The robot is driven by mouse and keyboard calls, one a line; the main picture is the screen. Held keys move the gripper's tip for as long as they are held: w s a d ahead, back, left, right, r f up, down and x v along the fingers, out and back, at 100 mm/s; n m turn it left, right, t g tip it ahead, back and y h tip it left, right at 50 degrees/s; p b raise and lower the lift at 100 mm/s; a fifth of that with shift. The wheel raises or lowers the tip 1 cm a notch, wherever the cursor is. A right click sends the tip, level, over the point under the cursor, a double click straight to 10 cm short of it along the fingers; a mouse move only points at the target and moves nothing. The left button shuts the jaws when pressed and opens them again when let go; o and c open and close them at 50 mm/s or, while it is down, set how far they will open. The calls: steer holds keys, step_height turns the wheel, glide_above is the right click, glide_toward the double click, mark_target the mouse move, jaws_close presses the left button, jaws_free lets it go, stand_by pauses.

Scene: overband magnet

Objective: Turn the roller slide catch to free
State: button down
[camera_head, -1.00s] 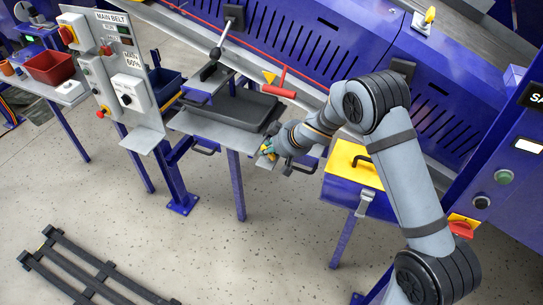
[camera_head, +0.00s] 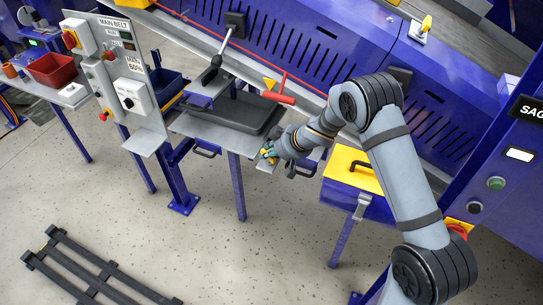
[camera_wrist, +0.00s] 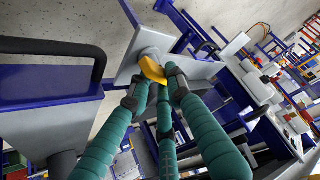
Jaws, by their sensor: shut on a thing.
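The roller slide catch shows in the wrist view as a small yellow lever (camera_wrist: 153,70) on a round grey boss, mounted on a pale grey plate (camera_wrist: 127,62). My gripper (camera_wrist: 157,84), with green padded fingers, is shut on this yellow lever, with fingertips on either side of it. The lever lies slanted across the plate in that picture. In the head view my gripper (camera_head: 268,154) is at the front right corner of the grey shelf below the conveyor, and the catch is mostly hidden by the fingers there.
A dark tray (camera_head: 240,112) lies on the shelf left of my gripper, with a red T-handle (camera_head: 280,98) behind it. A blue box with a yellow lid (camera_head: 350,165) stands close on the right. The control panel (camera_head: 125,75) stands at left. The floor in front is mostly clear.

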steer(key=shift+s+a+r+n+g+y+p, duration=0.2)
steer(key=shift+a+n+g+y+p, duration=0.5)
steer(key=shift+p, duration=1.5)
steer(key=shift+d+f+n+p, duration=0.15)
steer(key=shift+f+n+p, duration=0.05)
steer(key=shift+n+p, duration=0.1)
steer(key=shift+r+p, duration=0.15)
steer(key=shift+p, duration=0.4)
steer(key=shift+n+g+p, duration=0.3)
steer(key=shift+n+p, duration=0.5)
steer(key=shift+p, duration=0.45)
steer(key=c, duration=1.6)
jaws_free()
steer(key=shift+s+f, duration=0.1)
steer(key=shift+f, duration=0.15)
steer(key=shift+o, duration=0.2)
steer(key=shift+d+r, duration=0.4)
steer(key=shift+r, duration=0.05)
steer(key=v, duration=1.1)
